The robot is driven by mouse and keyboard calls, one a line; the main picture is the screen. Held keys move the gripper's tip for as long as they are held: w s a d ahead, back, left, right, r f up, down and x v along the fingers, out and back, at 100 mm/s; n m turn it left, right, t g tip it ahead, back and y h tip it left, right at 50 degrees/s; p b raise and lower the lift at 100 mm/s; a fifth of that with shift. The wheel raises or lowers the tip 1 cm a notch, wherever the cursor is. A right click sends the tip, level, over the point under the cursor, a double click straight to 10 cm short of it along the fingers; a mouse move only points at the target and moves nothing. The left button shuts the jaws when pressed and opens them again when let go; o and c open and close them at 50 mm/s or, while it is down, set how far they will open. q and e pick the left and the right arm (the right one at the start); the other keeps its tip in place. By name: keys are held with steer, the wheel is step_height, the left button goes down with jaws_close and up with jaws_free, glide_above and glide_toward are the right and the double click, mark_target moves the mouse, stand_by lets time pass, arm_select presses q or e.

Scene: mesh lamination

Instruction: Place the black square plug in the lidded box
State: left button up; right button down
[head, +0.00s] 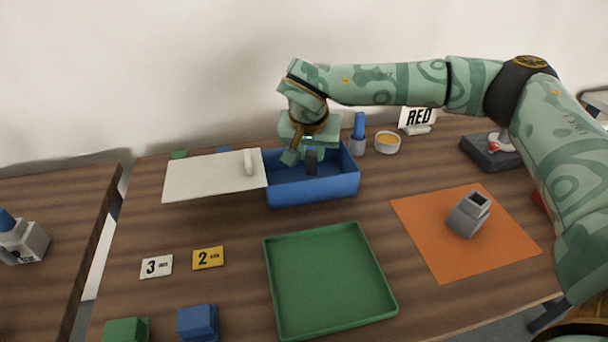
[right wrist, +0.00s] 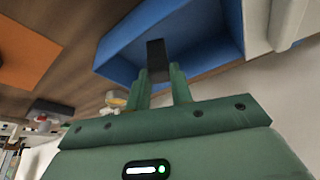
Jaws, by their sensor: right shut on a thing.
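The black square plug (head: 311,162) is held in my right gripper (head: 302,150), low inside the opening of the blue box (head: 315,189). In the right wrist view the gripper's two fingers (right wrist: 161,86) are shut around one end of the dark plug (right wrist: 156,56), and the blue box (right wrist: 125,57) surrounds it. I cannot tell whether the plug touches the box floor. The box's pale lid (head: 205,178), with a handle (head: 249,162), lies off to the left side, leaving the box open. My left gripper is not in view.
A green tray (head: 390,305) stands in front of the box. A grey hollow block (head: 467,216) sits on an orange mat (head: 430,250). A blue-topped bottle (head: 359,140) and a small bowl (head: 387,143) stand close to the box's right. Number cards (head: 208,258) lie front left.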

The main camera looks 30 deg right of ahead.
mark_target(310, 168)
step_height(310, 168, down, 6)
steer(key=shift+r+b, duration=0.1)
steer(key=shift+b, duration=0.85)
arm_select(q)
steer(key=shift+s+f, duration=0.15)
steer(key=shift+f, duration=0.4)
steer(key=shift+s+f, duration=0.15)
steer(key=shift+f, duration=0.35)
arm_select(e)
steer(key=shift+r, duration=0.1)
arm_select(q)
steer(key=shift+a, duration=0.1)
arm_select(e)
steer(key=c, duration=1.5)
jaws_free()
arm_select(q)
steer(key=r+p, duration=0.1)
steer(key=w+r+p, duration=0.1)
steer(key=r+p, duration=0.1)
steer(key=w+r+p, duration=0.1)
steer(key=p, duration=0.1)
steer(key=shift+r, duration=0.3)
arm_select(e)
steer(key=v, duration=1.2)
